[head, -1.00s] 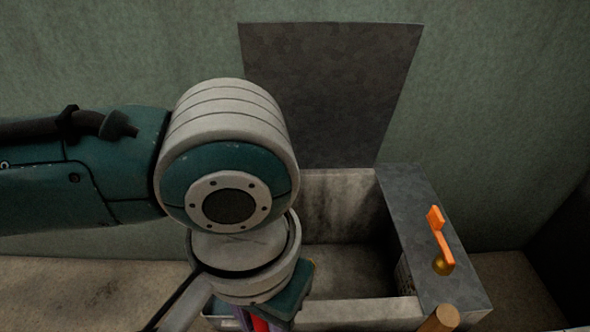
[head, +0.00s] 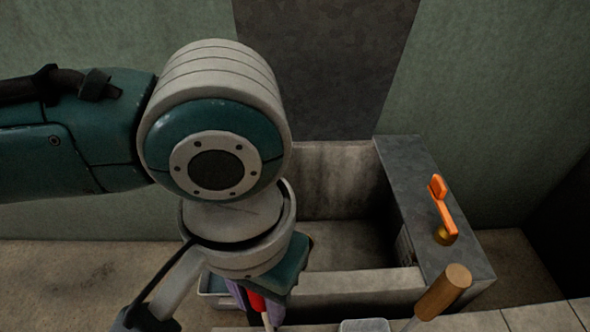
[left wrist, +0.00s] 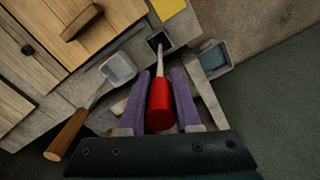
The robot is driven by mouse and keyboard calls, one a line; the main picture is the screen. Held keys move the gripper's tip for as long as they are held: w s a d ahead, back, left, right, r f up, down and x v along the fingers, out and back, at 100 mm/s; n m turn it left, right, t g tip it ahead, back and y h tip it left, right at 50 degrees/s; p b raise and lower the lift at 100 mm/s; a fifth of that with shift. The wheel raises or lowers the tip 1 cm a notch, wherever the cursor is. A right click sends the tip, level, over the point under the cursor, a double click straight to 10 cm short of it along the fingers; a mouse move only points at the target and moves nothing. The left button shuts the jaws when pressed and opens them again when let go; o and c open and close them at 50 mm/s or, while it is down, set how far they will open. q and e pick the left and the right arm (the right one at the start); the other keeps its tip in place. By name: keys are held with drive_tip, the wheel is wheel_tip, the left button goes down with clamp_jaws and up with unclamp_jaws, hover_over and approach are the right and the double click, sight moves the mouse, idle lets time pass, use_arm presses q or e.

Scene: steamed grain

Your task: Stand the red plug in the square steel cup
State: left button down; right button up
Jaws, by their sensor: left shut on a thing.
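The red plug (left wrist: 160,108) is between the purple fingers of my left gripper (left wrist: 162,78), which is shut on it. A pale, thin stem runs from its red body away from the gripper. The square steel cup (left wrist: 151,37) shows as a small dark square opening at the stem's far end in the left wrist view. I cannot tell whether the tip is inside it or above it. In the head view the red plug (head: 256,301) and the left gripper (head: 258,312) show partly under my wrist; the cup cannot be made out there. My right gripper is not in view.
A scoop with a wooden handle (head: 443,292) lies at the front, its pan (left wrist: 118,68) left of the cup in the left wrist view. A grey basin (head: 340,290) with an orange lever (head: 441,205) stands behind. A small grey tray (left wrist: 222,67) is right of the cup.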

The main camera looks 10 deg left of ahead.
use_arm(q)
drive_tip(key=shift+d+f+b, duration=0.1)
drive_tip(key=shift+f+b, duration=0.2)
drive_tip(key=shift+f, duration=0.5)
drive_tip(key=c, duration=0.5)
unclamp_jaws()
wheel_tip(320, 180, up, 10)
drive_tip(key=shift+f+p, duration=0.1)
drive_tip(key=shift+p, duration=1)
